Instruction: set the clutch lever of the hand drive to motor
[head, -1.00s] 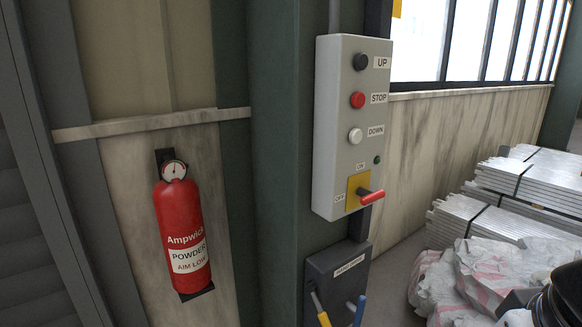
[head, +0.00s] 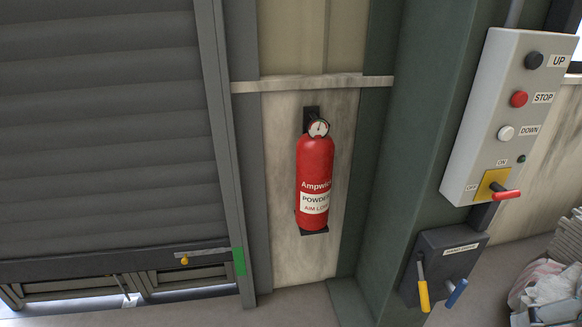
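A dark box (head: 428,250) with a small white label is mounted low on the green column, under the grey control box. The label is too small to read, so I cannot confirm that it is the hand drive. Two levers are on its front. One has a yellow handle (head: 424,297) that hangs down. The other has a blue handle (head: 456,294) that points down and is tilted. I cannot tell which is the clutch lever, and no motor marking is legible. My gripper is not in view.
The grey control box (head: 500,100) above has UP, STOP and DOWN buttons and a red-handled switch (head: 507,195). A red extinguisher (head: 314,165) hangs left of the green column (head: 405,130). A grey shutter (head: 100,120) with a gap beneath is at left. Wrapped material (head: 545,285) lies at lower right.

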